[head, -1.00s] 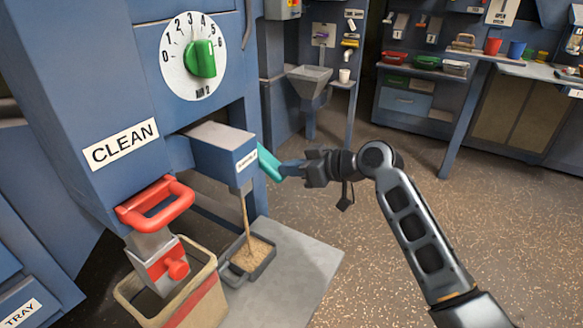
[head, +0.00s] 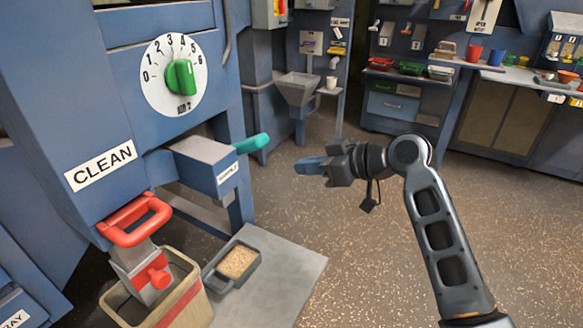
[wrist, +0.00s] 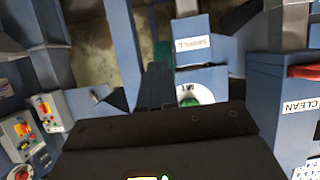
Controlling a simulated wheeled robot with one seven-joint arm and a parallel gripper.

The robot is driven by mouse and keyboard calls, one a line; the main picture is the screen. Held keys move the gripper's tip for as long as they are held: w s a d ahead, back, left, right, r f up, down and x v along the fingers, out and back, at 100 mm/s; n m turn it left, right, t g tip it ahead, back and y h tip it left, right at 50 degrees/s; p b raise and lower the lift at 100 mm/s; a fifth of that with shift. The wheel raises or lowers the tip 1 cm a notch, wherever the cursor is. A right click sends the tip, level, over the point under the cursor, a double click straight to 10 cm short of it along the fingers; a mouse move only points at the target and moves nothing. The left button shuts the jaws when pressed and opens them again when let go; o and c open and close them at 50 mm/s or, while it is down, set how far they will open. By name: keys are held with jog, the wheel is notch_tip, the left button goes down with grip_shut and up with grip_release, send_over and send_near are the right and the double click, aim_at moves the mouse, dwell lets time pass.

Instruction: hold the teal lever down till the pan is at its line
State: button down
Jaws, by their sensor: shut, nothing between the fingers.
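The teal lever (head: 252,143) sticks out to the right from the grey-topped blue spout box (head: 205,160) and tilts upward. Part of it also shows in the wrist view (wrist: 163,52). The dark pan (head: 218,282) sits under the box on a grey slab and holds tan grain (head: 238,262). No stream falls into it. I cannot make out the pan's line. My gripper (head: 298,167) is shut and empty, to the right of the lever and apart from it. Its closed fingers also show in the wrist view (wrist: 155,85).
A green dial (head: 181,77) is on the blue machine above the spout. A red handle (head: 135,220) and a tan bin with a red band (head: 190,305) are at the lower left. Shelves and a counter (head: 500,68) stand at the back right. The floor between is clear.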

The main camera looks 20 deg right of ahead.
jog(key=shift+v, duration=0.9)
jog(key=s+a+f+m+t+h+p, duration=0.1)
jog(key=s+a+f+m+h+p, duration=0.3)
jog(key=s, duration=0.7)
jog(key=s+a+f+m+t+h+p, duration=0.2)
jog(key=s+a+f+m, duration=0.3)
jog(key=s, duration=0.6)
jog(key=s+d+r+p, duration=0.1)
jog(key=s+r, duration=0.3)
jog(key=s, duration=0.4)
jog(key=s+d+r+n+h+p, duration=0.1)
jog(key=s+r+p, duration=0.1)
jog(key=s+r, duration=0.3)
jog(key=s+d+r+t+p, duration=0.1)
jog(key=s+r, duration=0.4)
jog(key=s, duration=0.6)
jog(key=shift+s+d+n+h+p, duration=0.3)
jog(key=shift+s+n+h+p, duration=0.05)
jog(key=shift+n+h+p, duration=0.05)
